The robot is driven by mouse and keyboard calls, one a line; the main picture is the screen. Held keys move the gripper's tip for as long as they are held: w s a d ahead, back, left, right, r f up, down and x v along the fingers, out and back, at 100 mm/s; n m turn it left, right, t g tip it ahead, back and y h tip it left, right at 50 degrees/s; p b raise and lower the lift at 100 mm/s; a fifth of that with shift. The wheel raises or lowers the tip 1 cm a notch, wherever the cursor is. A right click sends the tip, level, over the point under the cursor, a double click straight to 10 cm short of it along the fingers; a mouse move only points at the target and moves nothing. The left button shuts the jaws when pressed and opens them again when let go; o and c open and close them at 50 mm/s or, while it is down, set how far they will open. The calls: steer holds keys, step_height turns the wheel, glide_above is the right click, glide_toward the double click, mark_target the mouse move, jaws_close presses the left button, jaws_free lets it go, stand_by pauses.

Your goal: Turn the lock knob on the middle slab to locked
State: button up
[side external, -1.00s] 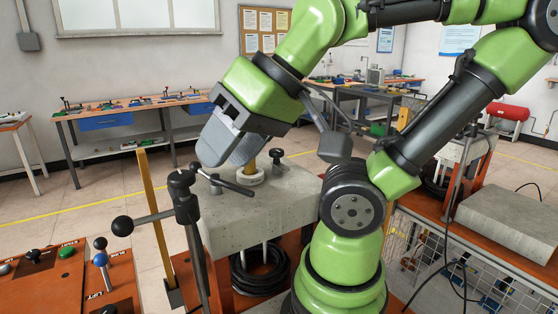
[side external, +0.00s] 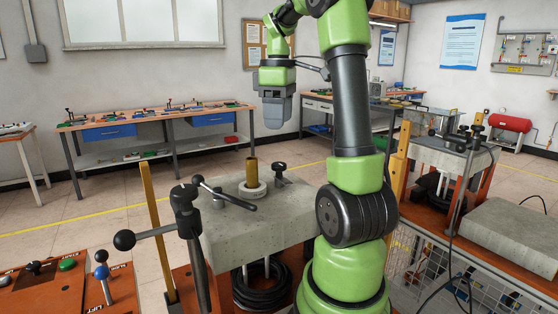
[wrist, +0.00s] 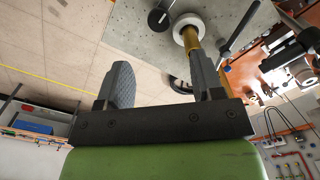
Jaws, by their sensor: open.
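The middle concrete slab (side external: 262,225) lies in front of my arm. A white ring (side external: 245,192) with a brass post (side external: 252,172) stands on it. A small black knob (side external: 279,169) stands at the slab's far edge, and a black lever handle (side external: 228,196) lies across its left part. I cannot tell which of these is the lock knob, or its setting. My gripper (side external: 277,118) is open and empty, pointing down, well above and beyond the slab. In the wrist view its fingers (wrist: 165,82) are apart; the brass post (wrist: 193,42) and black knob (wrist: 158,20) show beyond them.
A black clamp post with a ball handle (side external: 124,240) and a yellow upright (side external: 158,225) stand left of the slab. An orange lever panel (side external: 65,285) is at front left. Another slab (side external: 515,235) lies at right. Air above the middle slab is clear.

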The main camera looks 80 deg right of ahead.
mark_target(279, 164)
step_height(279, 164, down, 10)
steer(key=shift+r, duration=0.1)
stand_by(0.4)
steer(key=shift+c, duration=0.4)
steer(key=c, duration=0.8)
steer(key=shift+c, duration=0.2)
